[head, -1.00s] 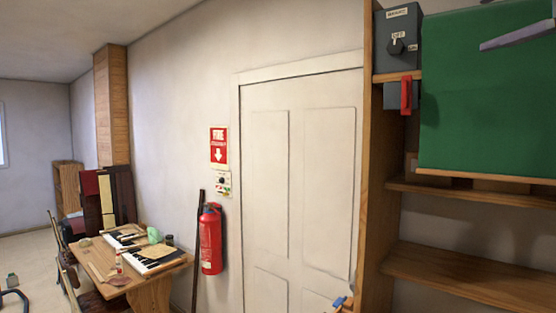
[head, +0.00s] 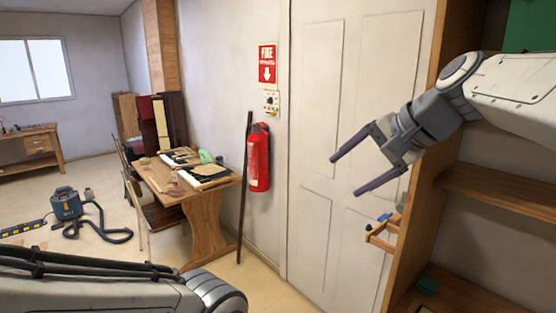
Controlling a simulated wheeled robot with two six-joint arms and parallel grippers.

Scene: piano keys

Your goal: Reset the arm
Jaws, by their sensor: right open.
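My right arm comes in from the right in the head view, in front of the wooden shelf and the white door. My right gripper (head: 347,176) is open and empty, with its two dark fingers apart and pointing left and down. It touches nothing that I can see. My left arm shows at the lower left as a grey link, but its gripper is out of view. The piano keys (head: 205,172) lie on a wooden table (head: 208,208) left of the door, well away from my right gripper.
A red fire extinguisher (head: 259,160) hangs on the wall beside a dark pole (head: 244,190). A wooden shelf (head: 500,190) stands at the right. A vacuum cleaner (head: 66,204) with a hose sits on the floor at the left.

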